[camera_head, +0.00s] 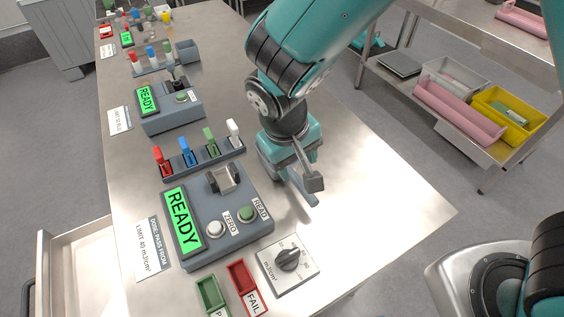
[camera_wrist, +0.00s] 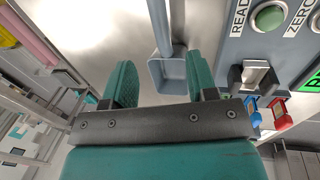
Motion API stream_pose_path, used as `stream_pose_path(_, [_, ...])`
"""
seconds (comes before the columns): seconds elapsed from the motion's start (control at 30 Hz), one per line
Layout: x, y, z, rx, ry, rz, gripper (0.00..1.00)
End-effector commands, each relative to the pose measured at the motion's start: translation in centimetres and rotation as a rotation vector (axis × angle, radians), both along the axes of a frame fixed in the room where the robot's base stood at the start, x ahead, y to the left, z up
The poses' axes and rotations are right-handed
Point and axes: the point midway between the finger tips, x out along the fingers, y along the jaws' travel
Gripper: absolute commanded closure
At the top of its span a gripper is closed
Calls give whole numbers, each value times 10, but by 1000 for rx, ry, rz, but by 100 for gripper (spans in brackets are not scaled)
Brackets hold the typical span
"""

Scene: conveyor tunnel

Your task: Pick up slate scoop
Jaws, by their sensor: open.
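The slate scoop (camera_wrist: 168,74) is a grey-blue square pan with a straight handle, lying on the steel table. In the wrist view its pan sits between the two teal fingers, and the handle runs toward the top edge. My gripper (camera_wrist: 166,80) is open around the pan; the right finger looks very near it, and a small gap shows on the left. In the head view my gripper (camera_head: 291,176) is low over the table, right of the front reader. There only a grey strip of the scoop (camera_head: 304,195) shows; the rest is hidden by my gripper.
The front reader (camera_head: 217,224) with a green READY screen stands close left of my gripper. A rack of coloured pieces (camera_head: 202,158) is behind it. A dial box (camera_head: 288,262) and green and red trays (camera_head: 246,288) are in front. The table's right side is clear.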

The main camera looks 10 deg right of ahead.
Motion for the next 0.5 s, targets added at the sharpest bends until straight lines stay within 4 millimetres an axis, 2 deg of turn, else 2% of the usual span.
stream_pose_path(0.1, [1, -6, -25, -4, 4, -2, 47])
stream_pose_path(0.2, [3, -9, -42, -2, 3, -2, 47])
stream_pose_path(0.5, [3, -13, -65, -1, 4, -2, 47])
